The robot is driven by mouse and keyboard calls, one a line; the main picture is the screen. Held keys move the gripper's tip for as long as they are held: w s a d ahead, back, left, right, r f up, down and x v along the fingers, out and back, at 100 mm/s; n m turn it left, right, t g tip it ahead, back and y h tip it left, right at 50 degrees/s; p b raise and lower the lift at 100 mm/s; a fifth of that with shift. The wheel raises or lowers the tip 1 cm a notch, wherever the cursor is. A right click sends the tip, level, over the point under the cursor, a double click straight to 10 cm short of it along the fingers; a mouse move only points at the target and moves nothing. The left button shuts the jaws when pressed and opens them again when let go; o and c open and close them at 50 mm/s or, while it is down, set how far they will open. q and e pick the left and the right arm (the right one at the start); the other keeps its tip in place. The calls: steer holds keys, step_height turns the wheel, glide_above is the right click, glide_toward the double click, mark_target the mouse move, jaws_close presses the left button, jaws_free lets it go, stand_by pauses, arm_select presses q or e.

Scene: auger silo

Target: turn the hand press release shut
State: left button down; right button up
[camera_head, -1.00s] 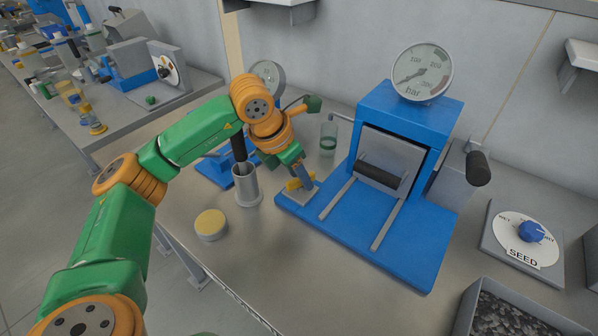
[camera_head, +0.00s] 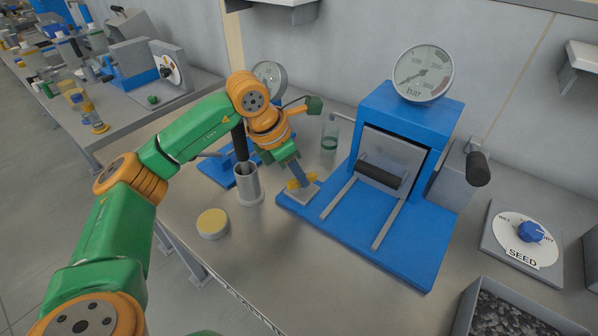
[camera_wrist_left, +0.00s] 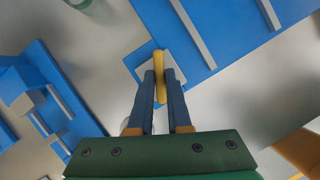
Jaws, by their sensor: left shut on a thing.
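The large blue press (camera_head: 385,235) stands on the bench with a round bar gauge (camera_head: 423,72) on top. A small yellow release handle (camera_head: 295,184) sits on a grey plate (camera_head: 303,195) at the press base's front left corner. My left gripper (camera_head: 302,178) reaches down to it. In the left wrist view the yellow handle (camera_wrist_left: 159,62) runs between the two fingers of my left gripper (camera_wrist_left: 159,80), which are shut on it. The fingers hide part of the handle in the head view. My right gripper is not in view.
A grey cylinder with a black rod (camera_head: 248,188) stands close left of my gripper. A round yellow-topped tin (camera_head: 212,223) sits in front of it. A SEED dial (camera_head: 530,232) and a gravel tray (camera_head: 462,312) are at the right. The bench front is clear.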

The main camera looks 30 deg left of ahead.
arm_select(q)
steer(key=m+g+h+p, duration=0.1)
steer(key=m, duration=0.2)
steer(key=shift+r+m, duration=0.1)
steer(key=shift+m, duration=0.2)
steer(key=m+p, duration=0.1)
steer(key=m+g+p, duration=0.1)
steer(key=m, duration=0.1)
steer(key=shift+w+a+m+h, duration=0.1)
steer(key=shift+w+m+h, duration=0.1)
steer(key=shift+m+h, duration=0.1)
steer(key=shift+m+g+p, duration=0.4)
steer(key=shift+m+g, duration=0.3)
steer(key=shift+m, duration=0.5)
steer(key=shift+w+m+g, duration=0.1)
steer(key=shift+m+g, duration=0.4)
steer(key=shift+m, duration=0.8)
steer(key=shift+p, duration=0.3)
steer(key=c, duration=0.9)
jaws_free()
steer(key=shift+o, duration=0.2)
